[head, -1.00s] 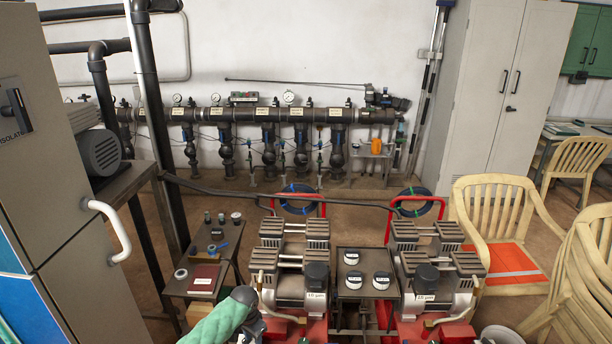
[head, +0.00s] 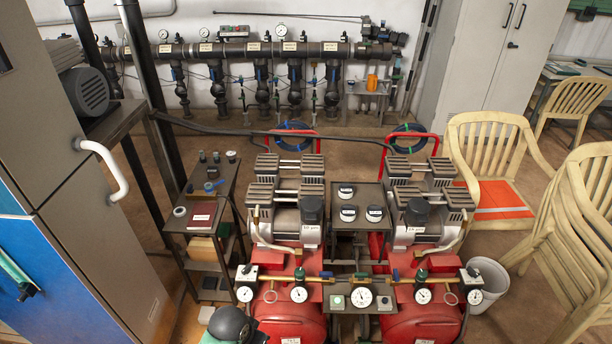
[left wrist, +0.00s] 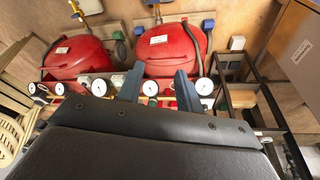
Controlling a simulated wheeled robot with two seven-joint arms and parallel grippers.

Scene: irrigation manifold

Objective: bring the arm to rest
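In the left wrist view my left gripper (left wrist: 158,88) shows two blue-grey fingers standing well apart with nothing between them. Beyond the fingers are a row of round gauges and two red tanks (left wrist: 170,50). The fingers appear apart from these, but the exact gap cannot be told. In the head view only a dark rounded part of my left arm and a bit of green sleeve show at the bottom edge, left of the red tanks (head: 290,325). My left gripper's fingers are hidden there. My right gripper is in neither view.
Two compressors (head: 300,195) with a gauge rail (head: 330,282) stand in front. A small cart (head: 200,225) is at their left, beside a grey-blue cabinet (head: 95,230). A white bucket (head: 490,285) and stacked chairs (head: 580,220) are at right.

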